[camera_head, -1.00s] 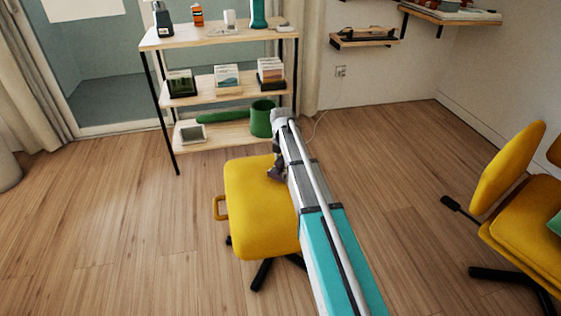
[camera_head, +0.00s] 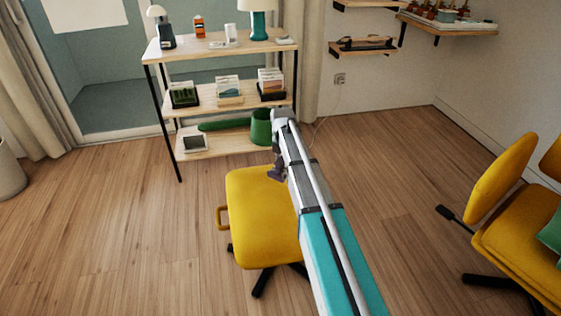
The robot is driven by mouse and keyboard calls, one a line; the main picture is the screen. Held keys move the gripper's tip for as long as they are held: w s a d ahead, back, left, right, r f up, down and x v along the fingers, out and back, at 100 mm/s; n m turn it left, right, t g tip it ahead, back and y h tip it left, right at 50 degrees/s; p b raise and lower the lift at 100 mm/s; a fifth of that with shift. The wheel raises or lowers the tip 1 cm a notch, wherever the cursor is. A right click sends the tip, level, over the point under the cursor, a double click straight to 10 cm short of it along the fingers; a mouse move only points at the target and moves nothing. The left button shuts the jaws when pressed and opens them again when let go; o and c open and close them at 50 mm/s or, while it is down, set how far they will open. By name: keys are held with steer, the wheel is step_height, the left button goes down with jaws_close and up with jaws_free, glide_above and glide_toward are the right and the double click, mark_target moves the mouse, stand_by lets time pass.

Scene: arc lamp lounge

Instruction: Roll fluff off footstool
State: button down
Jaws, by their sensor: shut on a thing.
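The yellow footstool (camera_head: 256,225) stands on the wood floor below the picture's centre, with a loop handle on its left side and dark legs. My arm crosses over its right part and hides that side. My gripper (camera_head: 277,173) shows only as a small dark shape at the footstool's far edge, mostly behind the arm's end. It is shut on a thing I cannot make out. I cannot tell whether that thing touches the seat. No fluff can be made out on the visible part of the seat.
A shelf unit (camera_head: 212,106) with small goods and a green pot (camera_head: 262,127) stands just behind the footstool. A yellow chair (camera_head: 520,215) with a green cushion is at right. Floor left of the footstool is clear.

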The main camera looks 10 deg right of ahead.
stand_by(0.3)
steer(key=shift+r+p, duration=1.5)
